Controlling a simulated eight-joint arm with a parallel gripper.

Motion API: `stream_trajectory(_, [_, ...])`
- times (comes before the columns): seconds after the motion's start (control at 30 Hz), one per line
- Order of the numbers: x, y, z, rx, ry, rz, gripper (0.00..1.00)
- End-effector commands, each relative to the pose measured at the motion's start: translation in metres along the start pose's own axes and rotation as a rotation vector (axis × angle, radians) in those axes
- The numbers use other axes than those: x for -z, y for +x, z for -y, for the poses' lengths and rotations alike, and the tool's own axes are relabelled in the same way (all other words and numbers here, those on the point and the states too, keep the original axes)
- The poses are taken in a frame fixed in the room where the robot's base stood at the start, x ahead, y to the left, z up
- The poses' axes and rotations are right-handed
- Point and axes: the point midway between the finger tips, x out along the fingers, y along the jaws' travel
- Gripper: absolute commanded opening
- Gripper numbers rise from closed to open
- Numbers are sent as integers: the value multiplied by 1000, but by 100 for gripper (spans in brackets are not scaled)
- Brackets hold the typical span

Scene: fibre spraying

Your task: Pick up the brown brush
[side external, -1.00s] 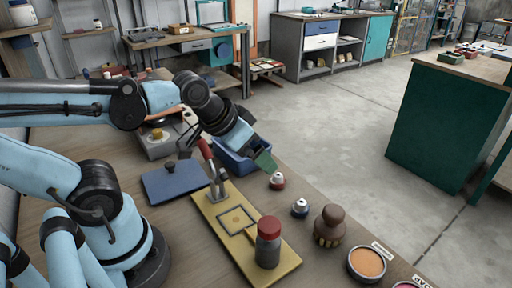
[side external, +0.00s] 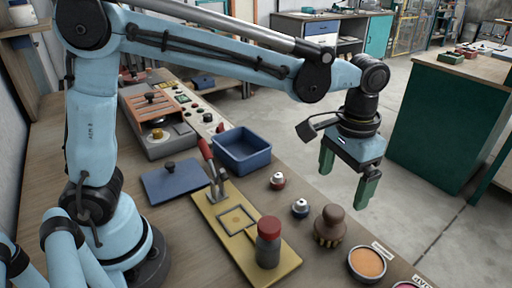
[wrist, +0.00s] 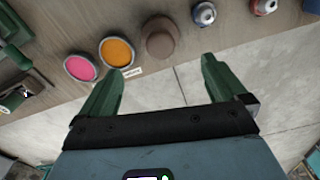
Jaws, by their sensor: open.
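The brown brush (side external: 330,226) stands upright on the wooden bench with its bristles down and its rounded handle up. In the wrist view the brush (wrist: 160,38) shows from above as a brown round shape, beyond the gap between my fingers. My gripper (side external: 346,182) has two green fingers pointing down. It is open and empty, held above and beyond the brush, over the bench's far edge. In the wrist view my gripper (wrist: 160,75) also shows its fingers wide apart with nothing between them.
An orange pot (side external: 367,263) stands right of the brush. A small white-capped container (side external: 300,208) and a red-lidded jar (side external: 268,243) on a yellow board (side external: 222,204) stand to its left. A blue bin (side external: 241,150) and a blue lid (side external: 173,181) lie further left.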

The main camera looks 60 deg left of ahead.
Motion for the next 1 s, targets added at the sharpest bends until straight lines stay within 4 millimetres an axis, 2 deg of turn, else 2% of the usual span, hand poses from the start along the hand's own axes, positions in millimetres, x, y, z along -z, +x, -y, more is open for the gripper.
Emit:
stream_trajectory(0.17, [1,13,-3,2,3,11,98])
stream_trajectory(0.5, [1,62,-2,2,3,9,98])
stream_trajectory(0.77, [0,76,-2,2,2,8,98])
stream_trajectory(1.0, [-2,107,1,2,3,8,98])
